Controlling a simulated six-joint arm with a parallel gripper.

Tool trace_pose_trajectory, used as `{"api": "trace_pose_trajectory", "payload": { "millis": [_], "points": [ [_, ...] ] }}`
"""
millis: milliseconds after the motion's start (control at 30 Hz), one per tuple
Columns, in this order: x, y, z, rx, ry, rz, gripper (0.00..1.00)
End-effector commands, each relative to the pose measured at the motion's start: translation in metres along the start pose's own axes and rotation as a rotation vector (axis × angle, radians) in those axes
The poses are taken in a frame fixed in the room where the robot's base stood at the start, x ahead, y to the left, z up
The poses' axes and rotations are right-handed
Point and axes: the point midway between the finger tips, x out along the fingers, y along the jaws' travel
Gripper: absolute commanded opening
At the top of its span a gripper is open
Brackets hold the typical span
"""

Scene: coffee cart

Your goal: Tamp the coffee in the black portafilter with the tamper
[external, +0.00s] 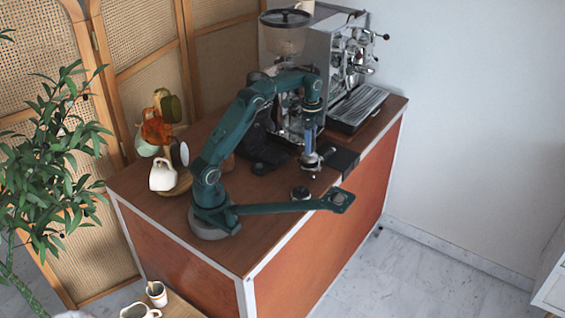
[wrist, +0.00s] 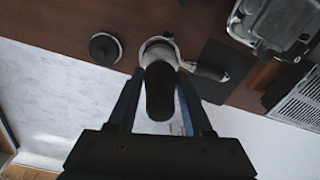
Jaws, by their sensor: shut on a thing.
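My gripper (wrist: 160,105) is shut on the tamper (wrist: 160,92), a dark handle that points towards the wrist camera. The portafilter (wrist: 205,72) shows in the wrist view as a light metal ring just beyond the tamper, with its handle reaching right. In the external view, my gripper (external: 309,136) points down directly above the metal portafilter head (external: 311,161). The tamper lines up with the ring in the wrist view. Its lower end and the coffee are hidden, so I cannot tell whether it presses on the coffee.
A round black piece (wrist: 105,48) stands left of the portafilter. A dark mat (external: 343,158) lies to the right, by the counter edge. The espresso machine (external: 345,60) and the grinder (external: 284,40) stand behind. A mug rack with cups (external: 163,177) is at left.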

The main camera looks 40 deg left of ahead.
Motion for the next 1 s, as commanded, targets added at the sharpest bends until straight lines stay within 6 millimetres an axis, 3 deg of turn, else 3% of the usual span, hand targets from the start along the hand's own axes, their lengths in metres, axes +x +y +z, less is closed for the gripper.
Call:
{"api": "trace_pose_trajectory", "payload": {
  "millis": [600,1000],
  "points": [
    [-0.048,-0.002,-0.001,0.0,0.002,-0.003,0.0],
    [-0.05,-0.001,0.0,0.0,0.001,-0.001,0.0]
  ]
}}
